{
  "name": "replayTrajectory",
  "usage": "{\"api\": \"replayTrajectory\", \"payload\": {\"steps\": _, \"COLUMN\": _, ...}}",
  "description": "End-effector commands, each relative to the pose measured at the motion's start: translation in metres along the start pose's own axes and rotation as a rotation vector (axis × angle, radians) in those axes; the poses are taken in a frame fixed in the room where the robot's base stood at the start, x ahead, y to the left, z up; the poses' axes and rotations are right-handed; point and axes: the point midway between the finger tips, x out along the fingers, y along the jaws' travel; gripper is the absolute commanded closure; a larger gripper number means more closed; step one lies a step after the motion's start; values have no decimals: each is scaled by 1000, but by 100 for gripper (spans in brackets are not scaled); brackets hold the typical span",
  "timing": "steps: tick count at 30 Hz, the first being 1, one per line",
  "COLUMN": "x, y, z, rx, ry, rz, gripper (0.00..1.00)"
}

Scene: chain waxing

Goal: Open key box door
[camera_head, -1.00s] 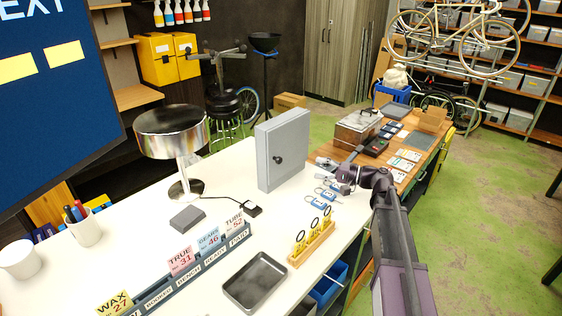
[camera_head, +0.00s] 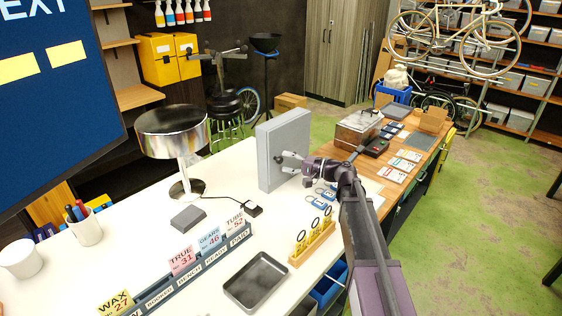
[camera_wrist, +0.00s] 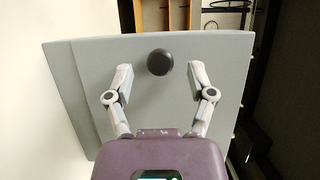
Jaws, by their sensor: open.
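The key box (camera_head: 287,148) is a grey upright box on the white table, and its door looks shut. In the wrist view the grey door (camera_wrist: 85,85) fills the middle, with a round dark knob (camera_wrist: 160,62) near its top edge. My gripper (camera_head: 283,162) is at the door's front face. In the wrist view my gripper (camera_wrist: 160,80) is open, one finger on each side of the knob and apart from it. In the head view the fingers hide the knob.
Blue key tags (camera_head: 322,198) lie on the table below my arm. A yellow tag rack (camera_head: 312,243), a dark tray (camera_head: 256,281) and a card rack (camera_head: 190,272) stand nearer. A chrome lamp (camera_head: 172,135) is left of the box.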

Motion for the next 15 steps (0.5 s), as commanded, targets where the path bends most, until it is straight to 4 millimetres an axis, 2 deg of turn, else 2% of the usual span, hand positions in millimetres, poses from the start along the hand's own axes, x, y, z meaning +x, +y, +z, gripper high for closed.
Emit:
{"api": "replayTrajectory", "payload": {"steps": 6, "x": 20, "y": 0, "z": -1, "rx": 0, "ry": 0, "rz": 0, "gripper": 30}}
{"api": "replayTrajectory", "payload": {"steps": 15, "x": 25, "y": 0, "z": 0, "rx": 0, "ry": 1, "rz": 0, "gripper": 30}}
